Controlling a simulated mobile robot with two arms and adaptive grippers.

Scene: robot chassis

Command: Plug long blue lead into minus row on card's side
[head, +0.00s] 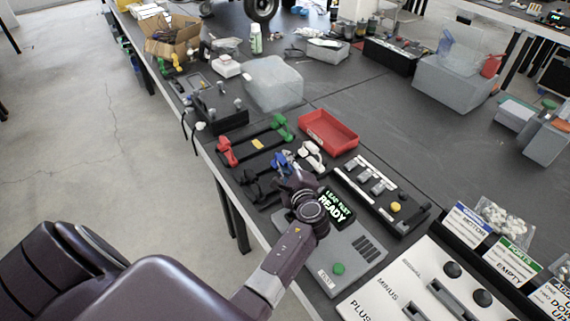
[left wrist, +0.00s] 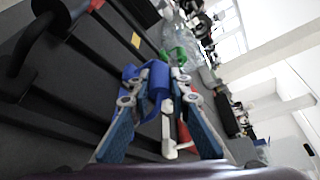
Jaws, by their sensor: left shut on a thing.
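My left gripper (head: 290,172) reaches over the rack of leads and is shut on a blue lead's plug (head: 279,160). In the left wrist view the blue plug (left wrist: 159,80) sits between the two fingers of the gripper (left wrist: 160,95). How far the lead's cable runs is hidden by the gripper and arm. The white card (head: 425,285) lies at the lower right, with rows labelled signal, minus and plus; its lower edge is cut off. My right gripper is in neither view.
The black rack (head: 258,143) also holds red (head: 227,152), green (head: 281,126) and white (head: 312,155) plugs. A red tray (head: 328,132) stands behind it. A grey tester (head: 345,252) with a lit READY screen lies between rack and card. A black block with a yellow knob (head: 395,207) stands beside it.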

